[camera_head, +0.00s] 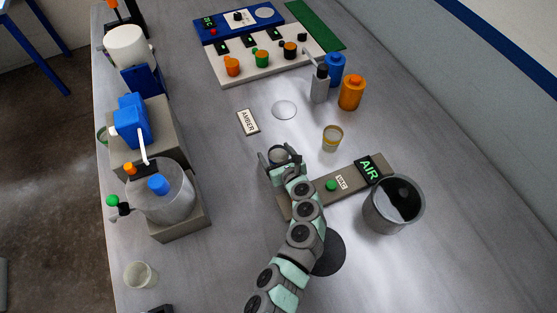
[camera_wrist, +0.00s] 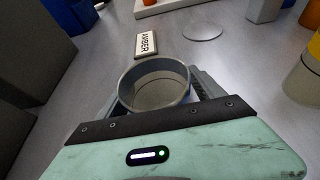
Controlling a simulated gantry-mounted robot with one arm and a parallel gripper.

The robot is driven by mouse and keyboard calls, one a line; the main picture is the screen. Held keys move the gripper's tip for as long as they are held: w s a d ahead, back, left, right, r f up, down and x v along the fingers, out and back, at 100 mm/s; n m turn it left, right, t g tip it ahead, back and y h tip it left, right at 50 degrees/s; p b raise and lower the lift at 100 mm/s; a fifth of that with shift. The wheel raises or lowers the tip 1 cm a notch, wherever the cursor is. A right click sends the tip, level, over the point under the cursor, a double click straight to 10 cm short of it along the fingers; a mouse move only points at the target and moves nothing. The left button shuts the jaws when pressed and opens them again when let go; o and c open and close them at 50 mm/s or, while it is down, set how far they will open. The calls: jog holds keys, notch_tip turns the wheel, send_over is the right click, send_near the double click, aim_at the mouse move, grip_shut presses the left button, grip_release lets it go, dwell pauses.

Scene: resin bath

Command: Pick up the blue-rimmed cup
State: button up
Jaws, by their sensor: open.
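The blue-rimmed cup (camera_wrist: 181,98) is in the middle of the wrist view, upright, with a grey-blue rim and an interior that looks empty. In the head view the cup (camera_head: 279,153) shows small at the end of my arm. My gripper (camera_head: 280,160) is open, with its fingers on either side of the cup. In the wrist view my gripper (camera_wrist: 158,100) has its palm in front of the cup and hides its lower near side. I cannot tell whether either finger touches the wall.
A yellow-rimmed cup (camera_head: 332,138) stands to the right. Beyond my gripper lie the AMBER label (camera_head: 248,122) and a clear disc (camera_head: 284,110). The AIR/VAC bar (camera_head: 343,183) and grey pot (camera_head: 393,219) are at right. A machine with a clear vessel (camera_head: 170,197) is at left.

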jog(key=c, duration=1.4)
jog(key=shift+r, duration=0.1)
